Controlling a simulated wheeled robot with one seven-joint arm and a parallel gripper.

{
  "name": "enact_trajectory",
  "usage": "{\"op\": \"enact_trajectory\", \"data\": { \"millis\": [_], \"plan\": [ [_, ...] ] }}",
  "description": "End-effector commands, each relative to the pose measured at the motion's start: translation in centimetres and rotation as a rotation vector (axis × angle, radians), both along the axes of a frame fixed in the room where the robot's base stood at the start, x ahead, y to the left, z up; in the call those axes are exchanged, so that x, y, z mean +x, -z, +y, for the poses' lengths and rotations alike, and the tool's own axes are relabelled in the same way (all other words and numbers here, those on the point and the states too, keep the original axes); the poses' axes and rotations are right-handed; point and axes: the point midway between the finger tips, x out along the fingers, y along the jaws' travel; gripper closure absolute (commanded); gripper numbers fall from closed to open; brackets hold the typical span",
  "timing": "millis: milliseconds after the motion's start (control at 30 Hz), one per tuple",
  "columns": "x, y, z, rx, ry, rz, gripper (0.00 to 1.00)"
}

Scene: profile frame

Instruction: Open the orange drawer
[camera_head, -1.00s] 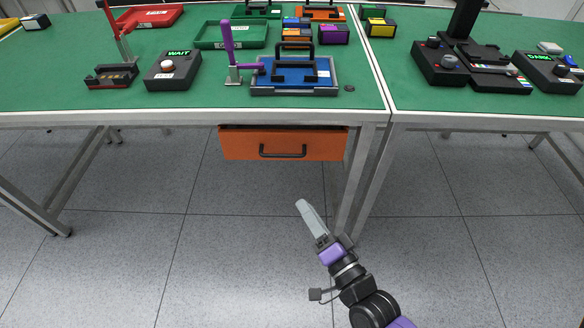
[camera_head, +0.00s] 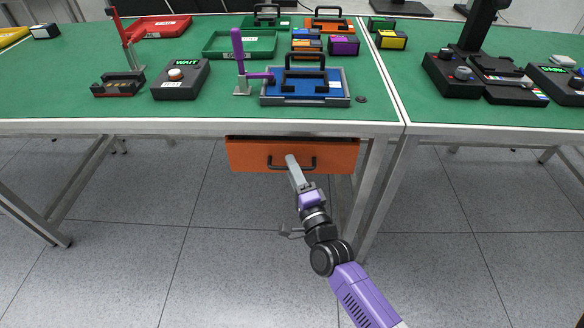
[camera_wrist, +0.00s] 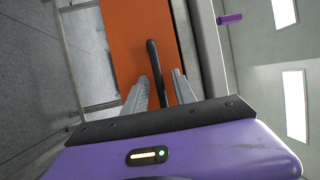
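The orange drawer (camera_head: 245,155) hangs under the front edge of the green table and looks closed or nearly so. Its black bar handle (camera_head: 308,166) is on the front face. My gripper (camera_head: 290,158) is in front of the handle, covering its middle part in the head view. In the wrist view the handle (camera_wrist: 153,62) runs between the two fingers of my gripper (camera_wrist: 160,82), with one finger on each side. The fingers are apart, and a gap shows between them and the handle. The orange drawer front (camera_wrist: 125,40) lies beyond the fingertips.
The green table (camera_head: 60,90) above holds a blue tray (camera_head: 300,98) with a black handle, a purple lever (camera_head: 238,50), a button box (camera_head: 180,80) and several bins. A metal table leg (camera_head: 370,190) stands right of the drawer. The floor (camera_head: 120,230) in front is clear.

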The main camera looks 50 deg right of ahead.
Motion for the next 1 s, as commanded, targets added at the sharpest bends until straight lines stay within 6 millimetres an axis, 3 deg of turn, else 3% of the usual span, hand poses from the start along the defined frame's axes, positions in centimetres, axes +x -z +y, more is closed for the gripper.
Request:
{"op": "enact_trajectory", "data": {
  "millis": [333,500,1000],
  "plan": [
    [0.34,-0.02,-0.23,0.000,0.000,0.001,0.70],
    [0.33,-0.03,-0.21,0.000,0.000,0.001,1.00],
    [0.31,0.01,-0.19,0.000,0.000,0.001,1.00]
  ]
}}
